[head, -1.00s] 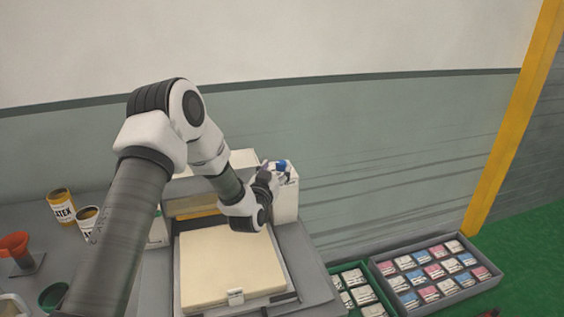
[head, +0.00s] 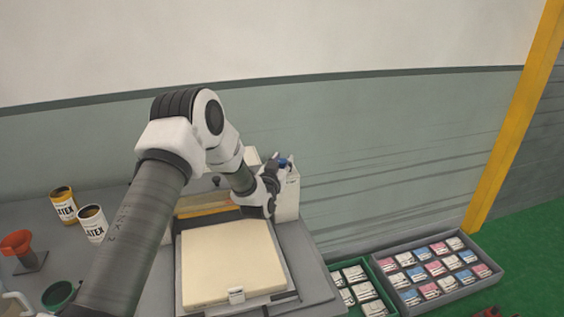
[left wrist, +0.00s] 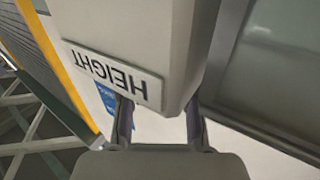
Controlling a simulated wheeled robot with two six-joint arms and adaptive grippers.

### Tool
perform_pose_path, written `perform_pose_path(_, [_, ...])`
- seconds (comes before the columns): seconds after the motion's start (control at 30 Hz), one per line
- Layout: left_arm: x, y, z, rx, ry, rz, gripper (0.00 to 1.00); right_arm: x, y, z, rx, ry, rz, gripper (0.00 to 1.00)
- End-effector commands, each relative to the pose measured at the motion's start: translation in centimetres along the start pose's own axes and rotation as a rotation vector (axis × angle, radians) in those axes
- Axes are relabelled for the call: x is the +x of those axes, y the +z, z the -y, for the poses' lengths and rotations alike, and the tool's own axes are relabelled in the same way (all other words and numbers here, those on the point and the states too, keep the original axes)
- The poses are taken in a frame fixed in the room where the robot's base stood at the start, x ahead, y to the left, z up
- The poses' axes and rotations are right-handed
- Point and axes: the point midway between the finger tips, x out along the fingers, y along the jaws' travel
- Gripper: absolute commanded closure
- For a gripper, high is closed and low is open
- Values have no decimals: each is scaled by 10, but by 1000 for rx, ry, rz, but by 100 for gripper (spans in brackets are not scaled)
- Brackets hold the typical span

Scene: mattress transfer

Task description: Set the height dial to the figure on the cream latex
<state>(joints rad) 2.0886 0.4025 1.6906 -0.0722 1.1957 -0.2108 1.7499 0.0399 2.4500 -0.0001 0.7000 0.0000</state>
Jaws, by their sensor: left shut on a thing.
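A white box (head: 287,200) stands at the back right of the grey machine, with a blue dial (head: 284,163) at its top. My left gripper (head: 281,167) is at the dial and shut on it; the dial is mostly hidden by the fingers. In the left wrist view the HEIGHT plate (left wrist: 110,75) appears upside down, and the gripper's fingers (left wrist: 160,123) reach past the box's lower edge. A cream slab (head: 230,262) lies flat in the machine, with a small pale tag (head: 236,295) at its front. No figure is readable. My right gripper is out of view.
A yellow-topped latex tin (head: 63,207) and a white one (head: 93,225) stand at left, near an orange funnel (head: 17,243) and a green cup (head: 57,295). A grey tray (head: 408,303) of pink, white and blue packets and a green tray (head: 349,265) are at right.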

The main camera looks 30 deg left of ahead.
Motion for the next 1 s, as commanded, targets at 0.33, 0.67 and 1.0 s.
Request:
perform_pose_path(0.33, [0,3,-2,2,-135,5,100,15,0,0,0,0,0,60])
perform_pose_path(0.67, [1,3,-3,1,-417,15,100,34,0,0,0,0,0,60])
perform_pose_path(1.0, [1,2,-2,-1,-733,28,100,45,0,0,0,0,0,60])
